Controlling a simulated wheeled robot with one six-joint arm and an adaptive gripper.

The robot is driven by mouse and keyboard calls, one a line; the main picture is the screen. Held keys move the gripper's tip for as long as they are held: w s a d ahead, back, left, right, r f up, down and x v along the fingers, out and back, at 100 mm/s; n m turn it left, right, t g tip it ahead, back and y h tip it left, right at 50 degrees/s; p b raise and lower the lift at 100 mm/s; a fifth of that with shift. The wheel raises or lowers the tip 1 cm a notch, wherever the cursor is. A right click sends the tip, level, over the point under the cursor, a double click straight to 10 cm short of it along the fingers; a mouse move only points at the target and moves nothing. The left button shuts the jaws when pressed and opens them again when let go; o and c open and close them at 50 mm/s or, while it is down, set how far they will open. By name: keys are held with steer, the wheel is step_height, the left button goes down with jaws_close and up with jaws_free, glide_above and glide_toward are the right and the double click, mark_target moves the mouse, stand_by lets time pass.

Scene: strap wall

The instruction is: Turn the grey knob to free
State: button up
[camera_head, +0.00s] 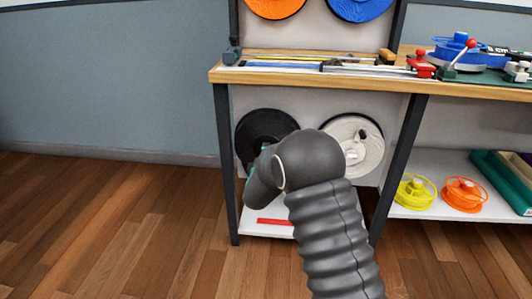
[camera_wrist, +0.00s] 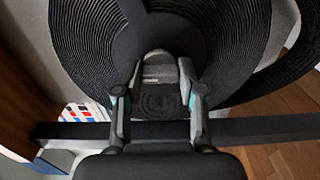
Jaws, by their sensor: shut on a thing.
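The black reel (camera_head: 262,128) hangs at the lower left of the bench frame, partly behind my arm. It fills most of the wrist view (camera_wrist: 235,45), with ribbed black strap around a smooth hub. The grey knob (camera_wrist: 157,60) stands at the hub, between my fingertips. My gripper (camera_wrist: 160,76) is shut on the knob, one finger on each side. Its lower part and any marking for free are hidden or too dark to read. In the head view my arm covers the gripper and the knob.
A white reel (camera_head: 366,157) hangs right of the black one. Orange (camera_head: 276,5) and blue (camera_head: 360,6) reels are above the worktop (camera_head: 300,76). A dark bench leg (camera_head: 227,165) stands left of my gripper. Yellow (camera_head: 414,194) and orange spools lie on the right shelf. The left floor is clear.

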steer(key=shift+a, duration=0.1)
stand_by(0.4)
steer(key=o, duration=1.1)
steer(key=shift+o, duration=0.2)
steer(key=shift+s, duration=0.1)
steer(key=s, duration=1.1)
steer(key=shift+s+a, duration=0.15)
steer(key=shift+s, duration=0.25)
